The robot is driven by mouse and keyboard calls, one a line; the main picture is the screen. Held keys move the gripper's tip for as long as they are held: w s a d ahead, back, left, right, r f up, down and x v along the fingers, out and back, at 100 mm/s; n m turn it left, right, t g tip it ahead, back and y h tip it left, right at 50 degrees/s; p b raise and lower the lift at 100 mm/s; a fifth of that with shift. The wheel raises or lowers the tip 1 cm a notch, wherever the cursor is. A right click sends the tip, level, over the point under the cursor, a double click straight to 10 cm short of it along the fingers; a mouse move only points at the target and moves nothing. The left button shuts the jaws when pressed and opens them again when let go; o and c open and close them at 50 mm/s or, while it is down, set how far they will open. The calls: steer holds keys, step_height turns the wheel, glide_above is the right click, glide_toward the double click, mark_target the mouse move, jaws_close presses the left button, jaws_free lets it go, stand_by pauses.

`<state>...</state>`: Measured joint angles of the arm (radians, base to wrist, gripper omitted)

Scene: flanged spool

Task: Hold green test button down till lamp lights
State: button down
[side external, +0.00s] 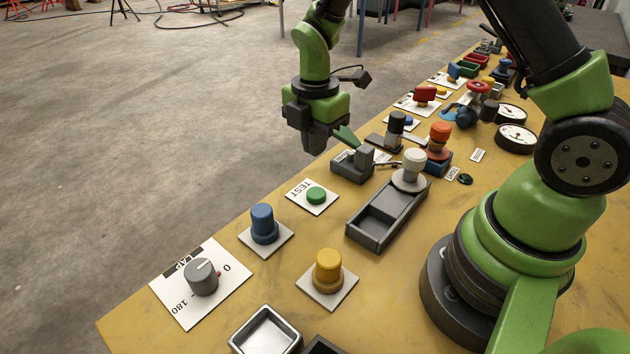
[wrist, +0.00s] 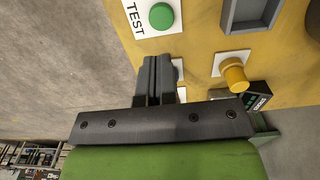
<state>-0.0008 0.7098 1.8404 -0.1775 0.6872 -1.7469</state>
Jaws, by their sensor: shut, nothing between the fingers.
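The green test button (side external: 316,195) sits on a white plate marked TEST near the bench's left edge. It also shows at the top of the wrist view (wrist: 161,16), beyond my fingertips. My gripper (side external: 316,146) hangs above and behind the button in the side view, apart from it. In the wrist view my gripper (wrist: 157,58) has its two dark fingers together, with nothing between them. A small dark green disc (side external: 465,179) lies on the bench; I cannot tell whether it is the lamp. I see no clearly lit lamp.
A blue knob (side external: 263,224), a yellow knob (side external: 328,270) and a grey dial (side external: 202,278) stand in front of the button. A grey tray (side external: 375,232) lies to its right. A grey clamp block with a green lever (side external: 346,137) stands close behind, near my gripper.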

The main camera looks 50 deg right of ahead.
mark_target(316, 192)
step_height(316, 192, down, 9)
steer(key=shift+f, duration=0.1)
stand_by(0.3)
steer(key=shift+f, duration=1.15)
stand_by(1.0)
step_height(316, 192, up, 15)
steer(key=shift+w, duration=0.2)
stand_by(0.4)
steer(key=shift+f, duration=0.1)
